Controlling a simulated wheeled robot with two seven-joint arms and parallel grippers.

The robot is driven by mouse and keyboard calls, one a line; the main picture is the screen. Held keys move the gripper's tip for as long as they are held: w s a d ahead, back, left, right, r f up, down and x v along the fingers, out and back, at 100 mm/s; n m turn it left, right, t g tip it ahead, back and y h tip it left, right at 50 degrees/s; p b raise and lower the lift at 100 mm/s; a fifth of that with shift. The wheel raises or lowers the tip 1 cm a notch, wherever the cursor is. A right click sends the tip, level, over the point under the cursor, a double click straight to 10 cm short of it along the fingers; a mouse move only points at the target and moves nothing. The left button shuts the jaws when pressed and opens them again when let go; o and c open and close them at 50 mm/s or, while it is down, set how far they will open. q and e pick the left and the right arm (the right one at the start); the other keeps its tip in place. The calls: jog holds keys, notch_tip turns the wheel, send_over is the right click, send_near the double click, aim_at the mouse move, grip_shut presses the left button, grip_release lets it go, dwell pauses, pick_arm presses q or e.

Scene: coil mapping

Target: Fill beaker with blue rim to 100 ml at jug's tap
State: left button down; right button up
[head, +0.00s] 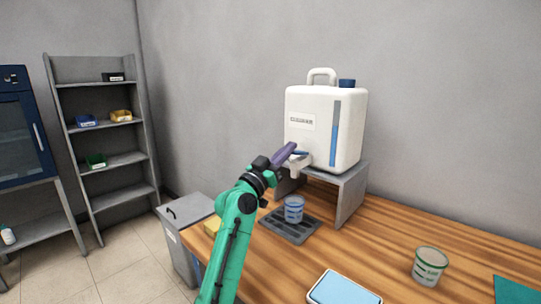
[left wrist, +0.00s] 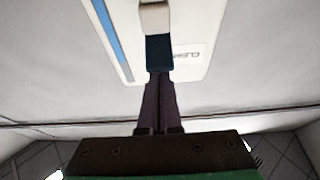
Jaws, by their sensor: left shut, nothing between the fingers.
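The white jug (head: 310,125) with a blue level strip stands on a grey stand (head: 350,195). Its tap (head: 297,166) has a blue lever (head: 300,153). The beaker with the blue rim (head: 294,208) stands upright on a dark drip tray (head: 277,231) below the tap; its water level is too small to read. My left gripper (head: 290,149) is shut and empty, its tips at the tap's lever. In the left wrist view the shut fingers (left wrist: 160,80) meet the dark blue lever (left wrist: 159,53); I cannot tell whether they touch. My right gripper is not in view.
A beaker with a green rim (head: 429,266) stands on the wooden table at the right. A light-blue-topped pad (head: 343,289) lies at the front and a green mat (head: 516,290) at the right edge. A grey bin (head: 184,235) and shelves (head: 105,140) stand left.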

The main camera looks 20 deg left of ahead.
pick_arm(q)
jog(key=r+b+v, duration=0.1)
jog(key=b+v, duration=0.2)
jog(key=v, duration=0.7)
jog(key=shift+s+r, duration=0.25)
jog(key=shift+r, duration=0.15)
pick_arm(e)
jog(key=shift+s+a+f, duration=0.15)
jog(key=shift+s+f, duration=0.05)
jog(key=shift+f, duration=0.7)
pick_arm(q)
jog(key=shift+a, duration=0.1)
